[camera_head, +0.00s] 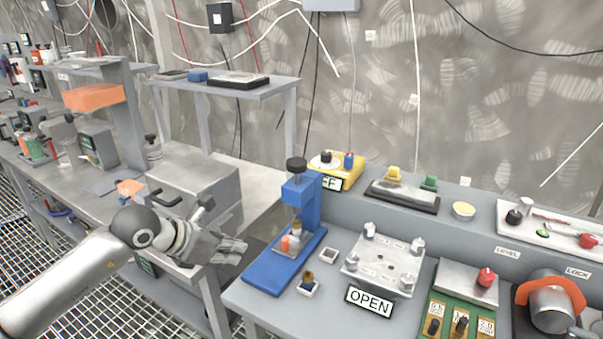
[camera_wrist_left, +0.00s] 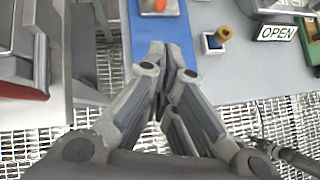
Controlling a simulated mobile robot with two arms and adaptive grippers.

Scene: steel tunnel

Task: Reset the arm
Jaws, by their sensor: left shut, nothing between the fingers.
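My left arm comes in from the lower left in the head view. Its gripper (camera_head: 238,249) is just left of the blue press (camera_head: 283,259), over the gap at the bench edge. In the left wrist view the gripper (camera_wrist_left: 160,97) is shut and empty, with its fingertips together in front of the blue base (camera_wrist_left: 176,38).
An OPEN sign (camera_head: 370,301) stands before a metal plate (camera_head: 385,262) with several posts. A small square holder (camera_head: 308,289) sits by the press. A grey box (camera_head: 195,195) is behind my gripper. Floor grating (camera_head: 75,277) lies below.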

